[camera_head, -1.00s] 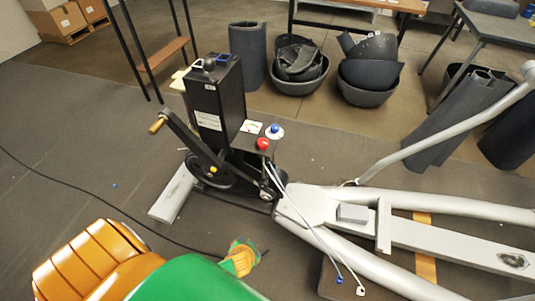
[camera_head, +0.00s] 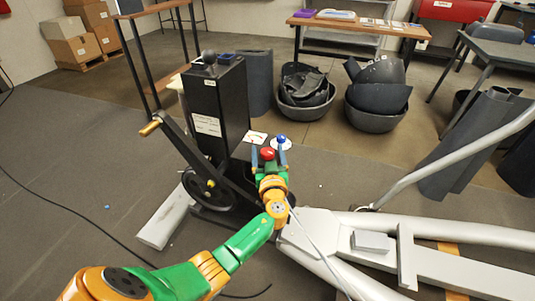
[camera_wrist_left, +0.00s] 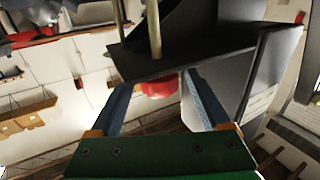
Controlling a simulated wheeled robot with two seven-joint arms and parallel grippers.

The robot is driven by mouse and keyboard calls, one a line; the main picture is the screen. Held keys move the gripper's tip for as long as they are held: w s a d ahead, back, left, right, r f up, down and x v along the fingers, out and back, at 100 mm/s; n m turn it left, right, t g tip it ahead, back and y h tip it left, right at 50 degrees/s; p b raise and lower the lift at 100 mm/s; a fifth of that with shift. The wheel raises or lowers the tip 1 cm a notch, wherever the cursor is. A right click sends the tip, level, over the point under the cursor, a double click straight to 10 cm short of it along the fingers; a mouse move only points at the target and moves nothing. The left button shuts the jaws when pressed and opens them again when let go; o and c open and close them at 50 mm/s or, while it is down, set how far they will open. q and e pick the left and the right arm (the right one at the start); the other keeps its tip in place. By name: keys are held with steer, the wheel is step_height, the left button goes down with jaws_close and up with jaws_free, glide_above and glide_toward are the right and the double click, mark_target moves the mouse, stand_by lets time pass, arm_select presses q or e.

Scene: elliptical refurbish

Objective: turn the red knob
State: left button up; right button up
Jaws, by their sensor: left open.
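The red knob (camera_head: 267,153) sits on a small black panel beside the tall black box of the elliptical. My left gripper (camera_head: 268,160) reaches up from below to the panel, its two fingers open to either side of the red knob. In the left wrist view the red knob (camera_wrist_left: 158,88) shows between the two blue-grey fingers (camera_wrist_left: 160,100), partly hidden behind the dark panel edge. A gap shows between the knob and each finger there. My right gripper is not in view.
A blue knob (camera_head: 281,140) stands close to the right finger. The black box (camera_head: 219,107) and a crank with a wooden handle (camera_head: 150,128) are to the left. The white frame (camera_head: 330,235) extends right.

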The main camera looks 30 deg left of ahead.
arm_select(q)
jaws_close()
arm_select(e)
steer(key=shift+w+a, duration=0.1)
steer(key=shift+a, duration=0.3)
